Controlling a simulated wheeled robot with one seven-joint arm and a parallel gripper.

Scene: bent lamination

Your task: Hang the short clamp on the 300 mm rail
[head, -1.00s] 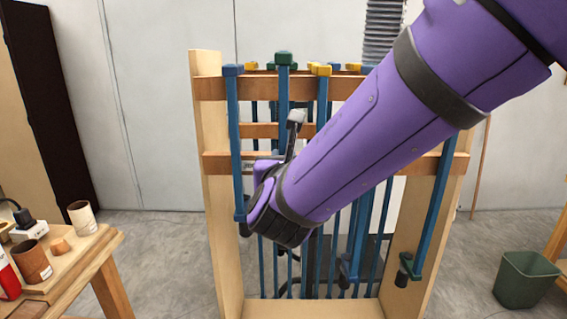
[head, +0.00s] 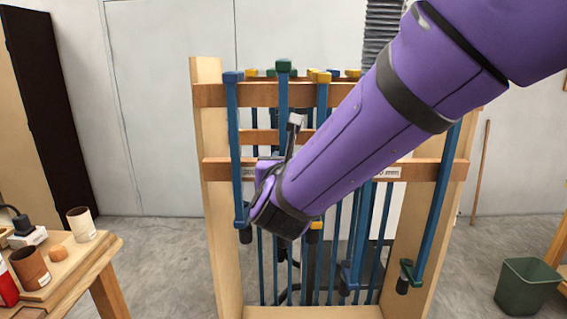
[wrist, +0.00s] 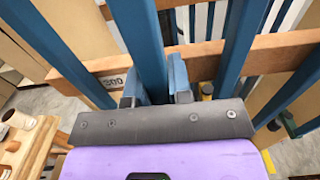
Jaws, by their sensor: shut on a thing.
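My gripper (wrist: 154,90) is shut on a blue clamp bar (wrist: 141,38), which stands between its two fingers in the wrist view. In the head view this looks like the clamp with the green cap (head: 283,98), in front of the rack, its cap higher than the neighbouring ones. My wrist hides its lower part and the fingers. The lower wooden rail (head: 421,171) carries a label reading 300 (wrist: 115,80) just left of the held bar in the wrist view. I cannot tell whether the held clamp touches a rail.
Other blue clamps hang close by: one on the left (head: 234,130), one on the right (head: 436,205) and several behind. A workbench (head: 75,262) with cups stands at left, a green bin (head: 527,284) at right. Floor between rack and bin is clear.

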